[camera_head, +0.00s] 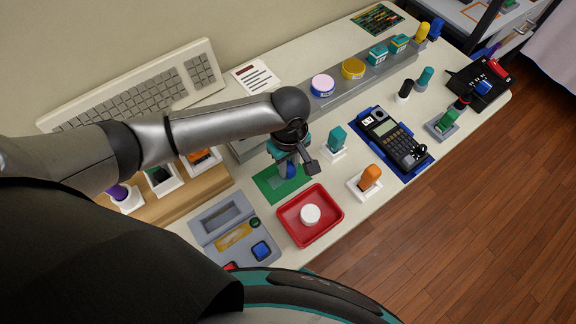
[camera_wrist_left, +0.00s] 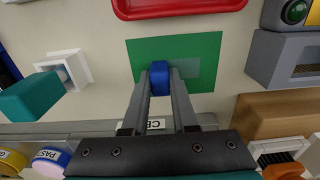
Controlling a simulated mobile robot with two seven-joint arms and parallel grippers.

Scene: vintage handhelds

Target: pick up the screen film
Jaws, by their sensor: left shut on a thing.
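A green mat (camera_head: 270,184) lies on the table below my left gripper; it also shows in the left wrist view (camera_wrist_left: 146,47). My left gripper (camera_head: 291,161) is shut on a small upright blue block (camera_wrist_left: 162,84), low over the mat. The block's blue side also shows in the head view (camera_head: 291,171). A pale, see-through strip (camera_wrist_left: 205,69), which looks like the screen film, lies over the mat right beside the block. I cannot tell whether block and strip are joined. My right gripper is not in view.
A red tray (camera_head: 332,223) holding a white round piece (camera_head: 310,215) sits close by. A grey device shell (camera_head: 210,217) is at its left. A teal block (camera_head: 337,137) and an orange block (camera_head: 370,176) stand on white bases to the right. A handheld on a blue mat (camera_head: 386,129) lies beyond.

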